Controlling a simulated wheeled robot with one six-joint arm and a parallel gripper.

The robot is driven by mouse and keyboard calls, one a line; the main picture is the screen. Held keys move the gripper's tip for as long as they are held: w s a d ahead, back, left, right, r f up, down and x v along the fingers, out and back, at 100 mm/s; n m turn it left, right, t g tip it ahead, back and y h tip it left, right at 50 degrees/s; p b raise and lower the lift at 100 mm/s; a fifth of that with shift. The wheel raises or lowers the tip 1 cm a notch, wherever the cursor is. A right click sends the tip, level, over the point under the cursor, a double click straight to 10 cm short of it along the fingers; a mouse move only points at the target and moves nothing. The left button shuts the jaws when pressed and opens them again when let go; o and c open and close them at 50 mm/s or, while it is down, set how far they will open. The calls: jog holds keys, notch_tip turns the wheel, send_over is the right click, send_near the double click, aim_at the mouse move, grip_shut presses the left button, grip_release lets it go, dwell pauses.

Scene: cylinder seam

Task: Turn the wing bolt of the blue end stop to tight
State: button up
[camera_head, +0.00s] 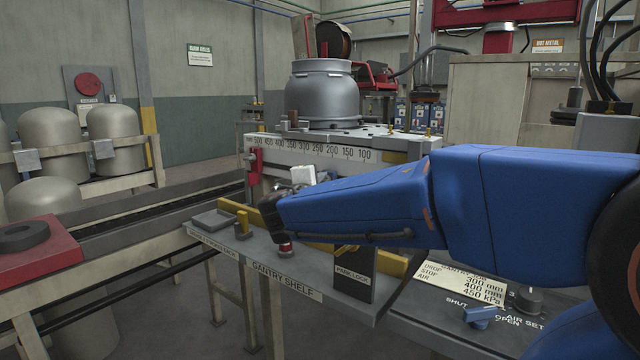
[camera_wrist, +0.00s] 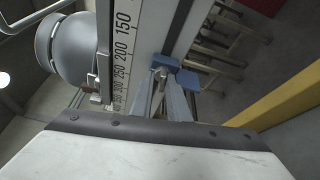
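In the wrist view, small blue pieces (camera_wrist: 188,80) show at the lower end of the scaled beam, with a pale metal part between them. I cannot tell how much of this blue is the end stop and how much is fingertip. My gripper (camera_wrist: 171,85) reaches to this spot with grey, narrow fingers; its finger gap is unclear. In the head view, my blue arm reaches left in front of the scaled beam (camera_head: 310,151) and hides the end stop and wing bolt. A small white block (camera_head: 302,174) shows just above the arm's dark end.
A grey vessel (camera_head: 321,92) stands on the beam's top. A red block (camera_head: 255,165) sits at the scale's left end. The gantry shelf (camera_head: 300,275) lies below my arm, with a black park lock block (camera_head: 355,274). A yellow rail (camera_wrist: 280,100) is at right in the wrist view.

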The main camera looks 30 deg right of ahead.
jog(key=shift+f, duration=0.35)
jog(key=v, duration=1.7)
jog(key=shift+s+r, duration=0.2)
jog(key=shift+r, duration=0.15)
jog(key=shift+a, duration=0.1)
dwell(0.4)
